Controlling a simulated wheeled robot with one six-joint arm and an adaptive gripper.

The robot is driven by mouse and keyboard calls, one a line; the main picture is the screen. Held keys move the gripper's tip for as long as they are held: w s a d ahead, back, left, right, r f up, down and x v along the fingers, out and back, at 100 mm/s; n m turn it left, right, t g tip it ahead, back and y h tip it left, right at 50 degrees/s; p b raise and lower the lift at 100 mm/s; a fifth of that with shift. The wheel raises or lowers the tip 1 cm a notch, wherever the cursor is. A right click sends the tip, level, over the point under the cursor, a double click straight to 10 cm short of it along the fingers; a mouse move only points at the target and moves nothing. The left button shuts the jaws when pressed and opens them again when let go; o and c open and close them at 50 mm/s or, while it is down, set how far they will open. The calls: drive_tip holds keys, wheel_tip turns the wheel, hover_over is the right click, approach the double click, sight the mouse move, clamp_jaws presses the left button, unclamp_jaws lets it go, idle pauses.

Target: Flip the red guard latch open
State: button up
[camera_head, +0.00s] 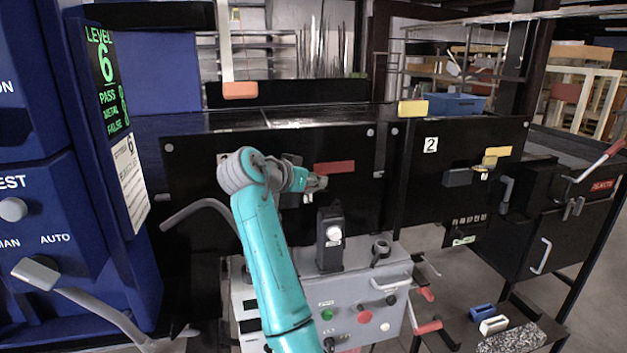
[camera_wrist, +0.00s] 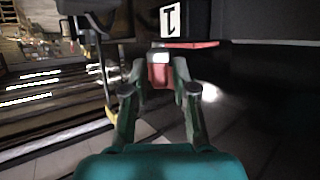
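In the wrist view a small red latch piece (camera_wrist: 160,73) with a pale top lies between my gripper's fingertips (camera_wrist: 160,70), just below a red strip (camera_wrist: 205,45) and a label reading 1. The two fingers stand apart, one on each side of the red piece; I cannot tell whether either touches it. In the head view my gripper (camera_head: 318,183) is at the left black panel, just below the red strip (camera_head: 335,168). The latch piece itself is hidden there behind my gripper and wrist.
A dark post with a white knob (camera_head: 333,233) stands just below my gripper, on a grey control box (camera_head: 355,290) with buttons. A curved grey handle (camera_head: 200,208) is to the left. A second panel with a yellow latch (camera_head: 491,160) is to the right.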

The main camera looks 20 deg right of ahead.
clamp_jaws()
drive_tip(key=shift+s+d+n+y, duration=0.1)
drive_tip(key=shift+n+y, duration=0.2)
drive_tip(key=n+t+y, duration=0.1)
drive_tip(key=n+y, duration=0.2)
drive_tip(key=d+n+t+y, duration=0.1)
drive_tip(key=n+t+y, duration=0.1)
drive_tip(key=n+y, duration=0.1)
drive_tip(key=s+d+n+t+y, duration=0.1)
drive_tip(key=n+t+y, duration=0.1)
drive_tip(key=n+y, duration=0.1)
drive_tip(key=shift+d+n+y, duration=0.2)
drive_tip(key=shift+n+y, duration=0.2)
drive_tip(key=shift+y, duration=0.2)
unclamp_jaws()
drive_tip(key=shift+s, duration=0.1)
